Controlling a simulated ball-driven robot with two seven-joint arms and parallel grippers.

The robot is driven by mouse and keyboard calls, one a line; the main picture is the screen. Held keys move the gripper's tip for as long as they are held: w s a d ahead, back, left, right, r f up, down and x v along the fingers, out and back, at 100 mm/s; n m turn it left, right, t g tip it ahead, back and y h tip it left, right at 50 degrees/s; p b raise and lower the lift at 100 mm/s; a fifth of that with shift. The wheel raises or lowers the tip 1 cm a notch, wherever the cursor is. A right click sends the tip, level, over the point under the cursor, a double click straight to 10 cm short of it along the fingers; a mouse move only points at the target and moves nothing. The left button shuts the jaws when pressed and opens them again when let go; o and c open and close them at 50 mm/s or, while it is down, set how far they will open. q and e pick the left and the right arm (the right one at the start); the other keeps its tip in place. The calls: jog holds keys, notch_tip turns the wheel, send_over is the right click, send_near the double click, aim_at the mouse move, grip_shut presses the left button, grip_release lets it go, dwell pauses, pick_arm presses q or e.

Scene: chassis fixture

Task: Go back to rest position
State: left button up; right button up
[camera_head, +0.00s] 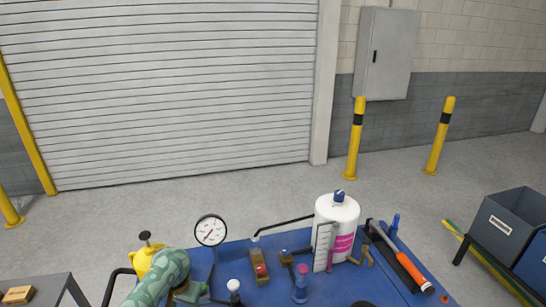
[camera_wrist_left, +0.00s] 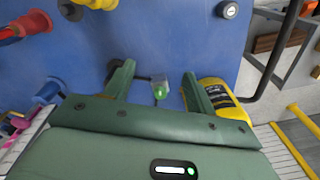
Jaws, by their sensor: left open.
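My left arm, green and patterned, comes in at the lower left of the head view. My left gripper (camera_head: 190,292) is over the left part of the blue panel (camera_head: 330,285). In the left wrist view the two green fingers of the left gripper (camera_wrist_left: 157,73) are spread apart, with nothing held between them. A small clear piece with a green end (camera_wrist_left: 160,91) shows in the gap, against the blue surface. A yellow container (camera_wrist_left: 225,95) is close beside the right-hand finger; whether they touch I cannot tell. My right gripper is not in view.
The panel carries a round gauge (camera_head: 210,231), a white bottle (camera_head: 338,220) with a pink label, a white-topped knob (camera_head: 234,286) and an orange-handled tool (camera_head: 411,270). A grey bin (camera_head: 508,218) is at right, a grey table (camera_head: 55,284) at lower left. Open floor lies behind.

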pick_arm(q)
jog(key=s+d+f+m+t, duration=0.1)
jog(key=s+f+m+t, duration=0.1)
jog(key=s, duration=0.4)
jog(key=s+a+r+m+t+y, duration=0.1)
jog(key=s+a+r+t+y, duration=0.15)
jog(key=s+r, duration=0.7)
jog(key=s+a+r+m+t+y, duration=0.2)
jog(key=s+a+r, duration=0.1)
jog(key=s+r, duration=0.65)
jog(key=s+d+f+g+h+b, duration=0.25)
jog(key=f+b, duration=0.55)
jog(key=f, duration=1.4)
jog(key=s+d+f+g+h+b, duration=0.15)
jog(key=s+f+b, duration=0.4)
jog(key=f, duration=1.75)
jog(key=s+f+n+g+b, duration=0.1)
jog(key=s+f+n+b, duration=0.1)
jog(key=s+f+b, duration=0.4)
jog(key=s+f+n+g+b, duration=0.1)
jog(key=s+f+b, duration=0.6)
jog(key=s+f, duration=0.5)
notch_tip(320, 180, down, 8)
jog(key=shift+d+f+n+h+b, duration=0.15)
jog(key=shift+n+h+b, duration=0.15)
jog(key=shift+n+h, duration=0.15)
